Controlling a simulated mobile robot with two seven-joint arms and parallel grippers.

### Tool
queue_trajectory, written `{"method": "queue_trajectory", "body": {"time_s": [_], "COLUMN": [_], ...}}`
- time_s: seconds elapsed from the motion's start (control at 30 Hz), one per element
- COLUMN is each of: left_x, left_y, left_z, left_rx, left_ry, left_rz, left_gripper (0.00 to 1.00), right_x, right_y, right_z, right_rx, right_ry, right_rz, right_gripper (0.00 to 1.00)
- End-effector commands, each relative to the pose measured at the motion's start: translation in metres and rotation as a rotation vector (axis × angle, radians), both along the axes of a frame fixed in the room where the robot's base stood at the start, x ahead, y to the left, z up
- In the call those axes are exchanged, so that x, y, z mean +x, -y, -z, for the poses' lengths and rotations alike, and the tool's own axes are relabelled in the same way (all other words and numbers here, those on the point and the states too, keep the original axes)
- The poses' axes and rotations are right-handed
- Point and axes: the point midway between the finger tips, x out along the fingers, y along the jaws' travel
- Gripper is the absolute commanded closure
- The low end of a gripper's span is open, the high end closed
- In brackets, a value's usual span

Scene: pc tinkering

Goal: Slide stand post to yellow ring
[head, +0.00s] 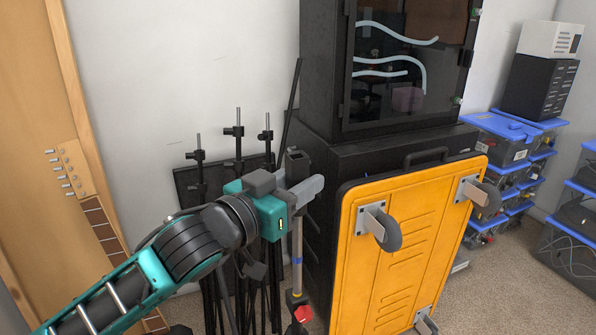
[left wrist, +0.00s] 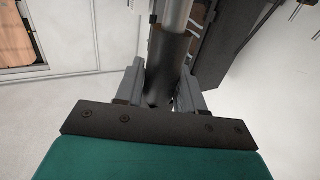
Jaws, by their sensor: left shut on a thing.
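The stand post (head: 297,240) is a slim upright grey tube with a black top part (head: 295,160). A blue ring (head: 298,262) is on the tube, and a red knob (head: 299,314) is low on the stand. In the left wrist view, the post's dark sleeve (left wrist: 166,68) and silver tube (left wrist: 176,14) run between the grey fingers of the gripper (left wrist: 160,88). My right gripper is not in view.
Several black stands (head: 238,190) are clustered behind my left arm. A yellow wheeled cart (head: 405,250) leans upright to the right of the post, against a black cabinet (head: 325,175). Blue-lidded bins (head: 505,130) stand at the right. Carpet (head: 500,285) is open at lower right.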

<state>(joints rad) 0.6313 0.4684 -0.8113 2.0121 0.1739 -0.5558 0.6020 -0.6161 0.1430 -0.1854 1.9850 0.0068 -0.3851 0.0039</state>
Motion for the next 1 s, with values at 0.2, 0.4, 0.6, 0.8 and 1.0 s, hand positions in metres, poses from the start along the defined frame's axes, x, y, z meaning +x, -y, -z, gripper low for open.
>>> {"method": "queue_trajectory", "body": {"time_s": [0.2, 0.4, 0.6, 0.8, 1.0], "left_x": [0.000, 0.000, 0.000, -0.008, -0.037], "left_y": [0.000, 0.000, 0.000, -0.007, -0.032], "left_z": [0.001, 0.000, 0.000, 0.000, 0.001], "left_rx": [0.002, 0.001, 0.001, 0.001, 0.003], "left_ry": [-0.004, -0.003, -0.002, -0.003, -0.004], "left_rz": [-0.001, -0.001, -0.001, -0.001, -0.002], "left_gripper": [1.00, 0.43, 0.41, 0.41, 0.41], "right_x": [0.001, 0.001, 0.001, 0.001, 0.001], "right_y": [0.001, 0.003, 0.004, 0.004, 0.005], "right_z": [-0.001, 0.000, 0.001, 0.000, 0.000], "right_rx": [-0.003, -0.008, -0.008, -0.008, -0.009], "right_ry": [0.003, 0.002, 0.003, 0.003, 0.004], "right_rz": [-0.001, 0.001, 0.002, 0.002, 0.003], "right_gripper": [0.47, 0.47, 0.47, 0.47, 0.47]}}
